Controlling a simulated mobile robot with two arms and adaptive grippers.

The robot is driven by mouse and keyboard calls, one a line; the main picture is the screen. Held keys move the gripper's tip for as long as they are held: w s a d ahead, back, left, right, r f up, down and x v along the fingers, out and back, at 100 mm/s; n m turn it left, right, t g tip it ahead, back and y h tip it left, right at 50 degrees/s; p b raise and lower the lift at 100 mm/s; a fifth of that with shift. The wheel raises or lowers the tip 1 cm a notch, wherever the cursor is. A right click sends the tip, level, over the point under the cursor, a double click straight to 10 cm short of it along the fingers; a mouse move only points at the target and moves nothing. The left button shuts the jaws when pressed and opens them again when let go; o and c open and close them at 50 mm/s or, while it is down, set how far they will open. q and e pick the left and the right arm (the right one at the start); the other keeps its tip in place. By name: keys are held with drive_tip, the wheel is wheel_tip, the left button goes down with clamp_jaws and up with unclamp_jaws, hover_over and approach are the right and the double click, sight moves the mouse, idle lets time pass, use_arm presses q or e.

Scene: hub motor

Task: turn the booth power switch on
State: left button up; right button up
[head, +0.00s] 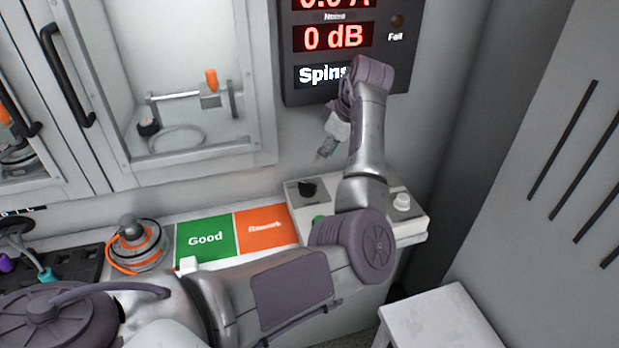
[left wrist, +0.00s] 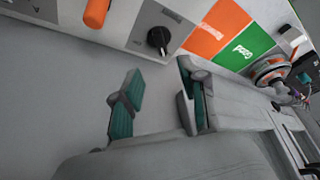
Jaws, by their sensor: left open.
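A pale control box (head: 420,226) stands at the wall in the head view. It carries a black rotary knob (head: 307,188), a green button (head: 318,220) and a white knob (head: 402,202). I cannot read which control is the booth power switch. In the left wrist view, the black knob (left wrist: 158,40) and an orange cylindrical part (left wrist: 96,12) show on the box. My left gripper (head: 326,150) is open and empty, above and behind the box near the wall. Its teal fingers (left wrist: 160,80) are apart, clear of the knob. My left forearm hides the middle of the box.
Left of the box lie orange (head: 264,228) and green (head: 206,238) mats and a hub motor (head: 138,244). A glass-fronted booth (head: 190,90) is behind. A white stool (head: 440,318) stands at front right.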

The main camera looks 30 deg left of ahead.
use_arm(q)
hover_over(308, 184)
drive_tip(key=d, duration=0.3)
drive_tip(key=f, duration=0.5)
drive_tip(key=shift+a+f, duration=0.1)
drive_tip(key=shift+a, duration=0.15)
drive_tip(key=x, duration=0.4)
drive_tip(key=shift+w+f, duration=0.1)
drive_tip(key=shift+f, duration=0.15)
drive_tip(key=shift+a+f, duration=0.2)
drive_tip(key=shift+f, duration=0.15)
drive_tip(key=shift+a+f, duration=0.15)
drive_tip(key=shift+f, duration=0.25)
clamp_jaws()
use_arm(e)
drive_tip(key=shift+s+d, duration=0.3)
drive_tip(key=shift+s, duration=0.35)
